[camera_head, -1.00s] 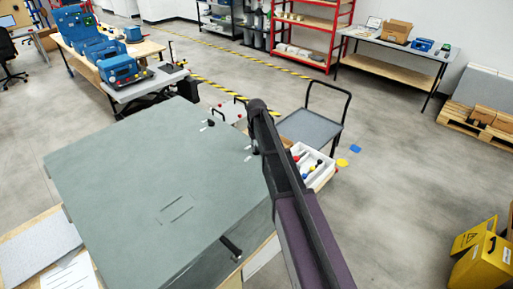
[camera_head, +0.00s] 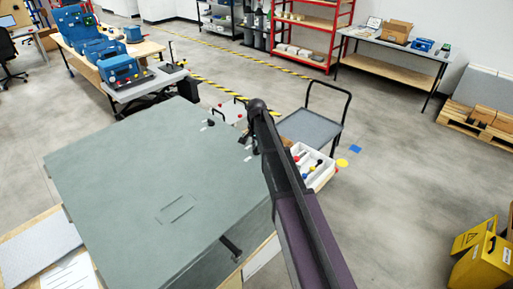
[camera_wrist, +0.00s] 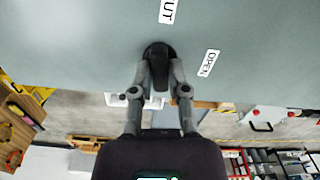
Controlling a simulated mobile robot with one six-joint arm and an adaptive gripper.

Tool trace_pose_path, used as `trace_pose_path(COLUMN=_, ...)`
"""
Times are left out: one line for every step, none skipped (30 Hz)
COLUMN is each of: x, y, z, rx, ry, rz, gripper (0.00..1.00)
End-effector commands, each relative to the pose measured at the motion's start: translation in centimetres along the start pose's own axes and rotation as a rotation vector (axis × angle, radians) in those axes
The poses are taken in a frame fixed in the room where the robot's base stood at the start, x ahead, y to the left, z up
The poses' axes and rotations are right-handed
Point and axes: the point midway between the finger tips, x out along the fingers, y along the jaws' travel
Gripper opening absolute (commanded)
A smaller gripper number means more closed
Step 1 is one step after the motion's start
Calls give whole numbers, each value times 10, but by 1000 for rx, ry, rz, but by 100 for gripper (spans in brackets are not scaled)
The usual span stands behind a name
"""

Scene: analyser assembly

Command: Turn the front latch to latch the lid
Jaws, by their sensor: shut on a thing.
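The grey-green lid (camera_head: 130,170) lies flat as a large panel in the head view; its surface (camera_wrist: 80,35) fills the top of the wrist view. The black latch (camera_wrist: 158,55) has a round base and a raised grip at the lid's edge. My gripper (camera_wrist: 159,84) has one finger on each side of this grip and is shut on it. A label reading OPEN (camera_wrist: 208,63) is right of the latch, and a partly cut-off label ending in UT (camera_wrist: 168,10) is above it. The grip points down the wrist picture. In the head view, my arm partly hides the latch.
A white bin of coloured parts (camera_head: 315,166) and a grey trolley (camera_head: 308,128) stand right of the lid. Yellow boxes (camera_head: 480,262) are at lower right. Open floor lies beyond.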

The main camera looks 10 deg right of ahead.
Motion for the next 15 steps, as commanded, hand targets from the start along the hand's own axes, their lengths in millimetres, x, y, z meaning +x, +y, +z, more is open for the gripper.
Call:
trace_pose_path(x=0, y=1, z=1, rx=34, ry=-2, rz=2, gripper=0)
trace_pose_path(x=0, y=1, z=1, rx=55, ry=-2, rz=2, gripper=0)
trace_pose_path(x=0, y=1, z=1, rx=80, ry=-2, rz=2, gripper=0)
trace_pose_path(x=0, y=1, z=1, rx=96, ry=-2, rz=2, gripper=0)
trace_pose_path(x=0, y=1, z=1, rx=113, ry=-2, rz=2, gripper=0)
trace_pose_path(x=0, y=1, z=1, rx=131, ry=-2, rz=2, gripper=0)
trace_pose_path(x=0, y=1, z=1, rx=144, ry=-2, rz=2, gripper=0)
trace_pose_path(x=0, y=1, z=1, rx=155, ry=-2, rz=2, gripper=0)
trace_pose_path(x=0, y=1, z=1, rx=168, ry=-2, rz=2, gripper=0)
trace_pose_path(x=0, y=1, z=1, rx=176, ry=-2, rz=2, gripper=0)
trace_pose_path(x=0, y=1, z=1, rx=183, ry=-2, rz=2, gripper=0)
trace_pose_path(x=0, y=1, z=1, rx=191, ry=-2, rz=2, gripper=0)
trace_pose_path(x=0, y=1, z=1, rx=196, ry=-2, rz=2, gripper=0)
trace_pose_path(x=0, y=1, z=1, rx=199, ry=-2, rz=2, gripper=0)
trace_pose_path(x=0, y=1, z=1, rx=202, ry=-2, rz=2, gripper=0)
